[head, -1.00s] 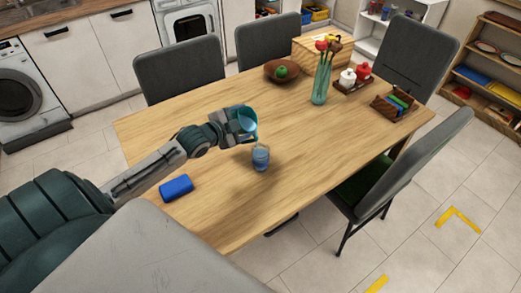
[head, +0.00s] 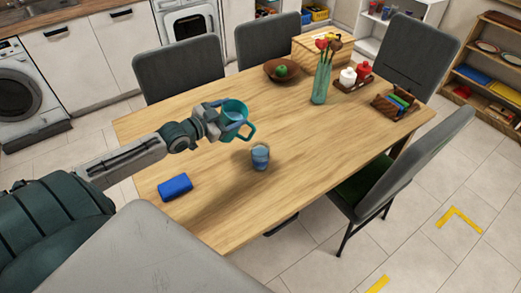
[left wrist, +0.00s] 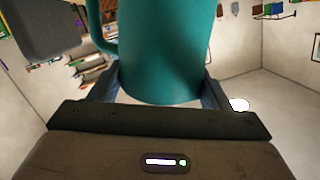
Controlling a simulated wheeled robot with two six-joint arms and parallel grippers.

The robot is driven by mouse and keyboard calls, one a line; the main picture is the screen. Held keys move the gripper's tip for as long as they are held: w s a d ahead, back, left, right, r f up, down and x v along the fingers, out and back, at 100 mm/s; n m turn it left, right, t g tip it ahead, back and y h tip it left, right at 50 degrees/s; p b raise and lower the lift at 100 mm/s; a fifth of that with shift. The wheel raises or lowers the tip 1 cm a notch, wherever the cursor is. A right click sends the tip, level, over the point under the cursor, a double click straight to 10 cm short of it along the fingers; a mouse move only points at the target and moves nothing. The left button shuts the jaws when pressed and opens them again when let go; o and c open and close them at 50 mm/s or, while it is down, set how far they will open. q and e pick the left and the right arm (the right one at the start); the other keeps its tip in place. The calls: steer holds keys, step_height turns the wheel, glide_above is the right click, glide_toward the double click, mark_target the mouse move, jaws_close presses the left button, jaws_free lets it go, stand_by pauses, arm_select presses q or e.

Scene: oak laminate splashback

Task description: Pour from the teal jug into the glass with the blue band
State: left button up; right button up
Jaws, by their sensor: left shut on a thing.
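The teal jug (head: 235,112) is held in the air above the table, up and to the left of the glass in the head view. My left gripper (head: 222,117) is shut on it. In the left wrist view the jug (left wrist: 160,50) fills the space between the two fingers. The jug is close to upright, its opening and handle showing in the head view. The glass (head: 260,157) stands upright on the table, with blue showing on it. It seems to hold liquid. No stream shows between jug and glass. My right gripper is not in view.
A blue block (head: 175,187) lies on the wooden table (head: 215,215) near its left edge. Farther back are a brown bowl (head: 270,71) with a green fruit, a vase (head: 321,85) with flowers, and a basket (head: 383,104). Grey chairs surround the table.

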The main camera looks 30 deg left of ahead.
mark_target(222, 115)
arm_select(q)
steer(key=a+f+n+b, duration=0.2)
steer(key=b, duration=0.1)
steer(key=shift+s+a+t+h+b, duration=0.15)
steer(key=shift+a+t+h+b, duration=0.15)
steer(key=shift+h, duration=0.1)
steer(key=shift+a+f+n+b, duration=0.1)
steer(key=shift+a+n+b, duration=0.15)
steer(key=shift+n+b, duration=0.05)
steer(key=shift+a+n+t, duration=0.25)
steer(key=shift+n+t, duration=0.05)
steer(key=shift+s+a+n+b, duration=0.1)
steer(key=shift+a+n+b, duration=0.25)
steer(key=shift+n+b, duration=0.1)
steer(key=shift+d, duration=0.1)
